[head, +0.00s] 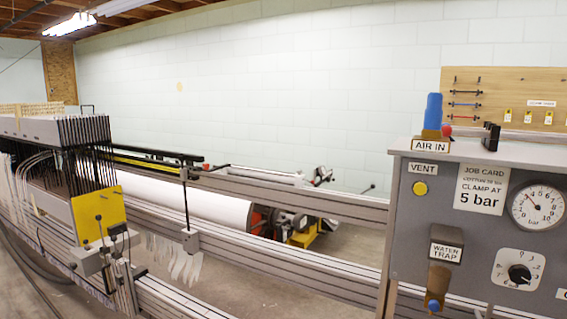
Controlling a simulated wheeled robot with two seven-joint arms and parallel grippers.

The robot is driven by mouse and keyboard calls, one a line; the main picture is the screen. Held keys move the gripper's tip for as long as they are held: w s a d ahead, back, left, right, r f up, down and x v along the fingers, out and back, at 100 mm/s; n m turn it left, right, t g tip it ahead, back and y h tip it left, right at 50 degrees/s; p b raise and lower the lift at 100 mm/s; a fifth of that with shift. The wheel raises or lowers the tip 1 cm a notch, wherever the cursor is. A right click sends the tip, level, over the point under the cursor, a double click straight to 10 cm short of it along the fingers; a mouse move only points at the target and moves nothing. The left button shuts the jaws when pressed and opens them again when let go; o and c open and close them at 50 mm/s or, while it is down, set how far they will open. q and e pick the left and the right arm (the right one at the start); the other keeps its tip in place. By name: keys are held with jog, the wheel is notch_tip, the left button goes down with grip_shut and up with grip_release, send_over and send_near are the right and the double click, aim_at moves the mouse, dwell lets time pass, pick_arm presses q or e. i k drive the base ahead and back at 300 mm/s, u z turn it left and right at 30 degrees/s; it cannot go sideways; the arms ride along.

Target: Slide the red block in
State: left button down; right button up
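I see no clear red block in the head view. A small round red part (447,130) shows beside the blue fitting (433,112) above the AIR IN label; its full shape is too small to tell. An orange-red machine part (260,221) shows at the end of the white roll. Neither of my grippers is in view.
A grey control panel (405,240) with a gauge (537,206) and a dial (518,273) stands at the right. Long metal rails (300,262) cross the middle. A yellow plate (98,213) and a rack of black strips (85,130) stand at the left.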

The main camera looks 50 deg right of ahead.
aim_at(206, 165)
jog(key=z, duration=0.3)
jog(key=i, duration=2.1)
jog(key=z, duration=2.05)
jog(key=i, duration=0.5)
jog(key=u, duration=1.05)
